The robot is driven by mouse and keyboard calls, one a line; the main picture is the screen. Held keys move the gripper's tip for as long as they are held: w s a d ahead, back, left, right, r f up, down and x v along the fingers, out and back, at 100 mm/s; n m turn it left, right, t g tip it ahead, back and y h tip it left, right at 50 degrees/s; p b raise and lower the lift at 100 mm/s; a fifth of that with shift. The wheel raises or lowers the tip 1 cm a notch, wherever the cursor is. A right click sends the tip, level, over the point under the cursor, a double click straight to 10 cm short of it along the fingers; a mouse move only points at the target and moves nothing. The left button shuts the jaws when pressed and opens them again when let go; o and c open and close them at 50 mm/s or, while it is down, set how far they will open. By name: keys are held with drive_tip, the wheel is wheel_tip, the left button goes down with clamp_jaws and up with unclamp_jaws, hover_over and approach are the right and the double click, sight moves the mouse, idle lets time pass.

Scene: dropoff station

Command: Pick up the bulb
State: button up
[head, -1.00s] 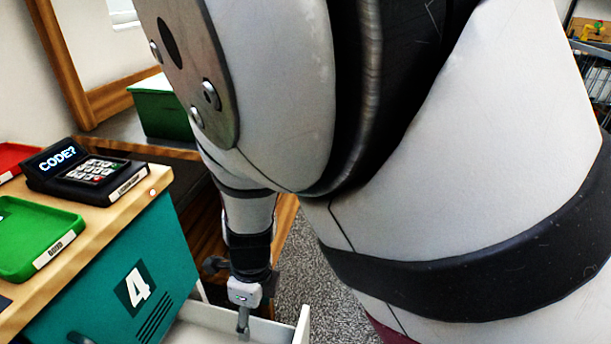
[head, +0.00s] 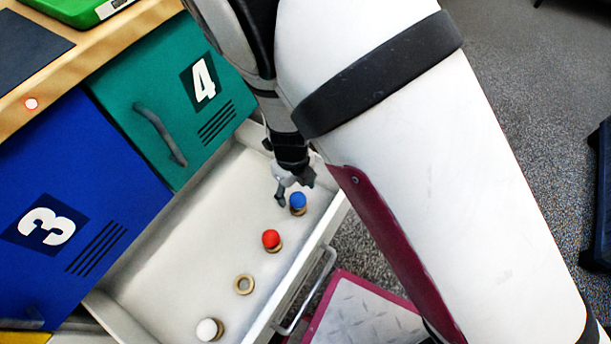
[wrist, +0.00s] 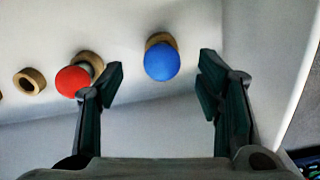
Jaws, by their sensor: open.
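Three round-topped bulbs stand on wooden rings in an open white drawer. The blue bulb (head: 298,200) is at the far end, the red bulb (head: 271,238) is nearer, and the white bulb (head: 207,329) is nearest. My gripper (head: 293,184) is open and empty, just above the blue bulb. In the wrist view the blue bulb (wrist: 162,62) shows between the spread fingers (wrist: 162,72), with space on both sides. The red bulb (wrist: 72,80) is just outside the left finger and partly hidden by it.
An empty wooden ring (head: 244,284) sits between the red and white bulbs. The drawer (head: 170,255) has low walls and a front handle (head: 308,298). A teal door (head: 150,115) marked 4 and a blue door (head: 75,190) marked 3 stand behind it.

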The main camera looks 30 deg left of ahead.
sight(298, 196)
drive_tip(key=shift+d+f+b, duration=0.2)
drive_tip(key=shift+f+b, duration=0.7)
drive_tip(key=shift+f, duration=0.4)
drive_tip(key=shift+d+f+b, duration=0.15)
drive_tip(key=shift+f+b, duration=0.7)
drive_tip(key=shift+f, duration=0.45)
drive_tip(key=shift+c, duration=0.6)
drive_tip(key=c, duration=0.9)
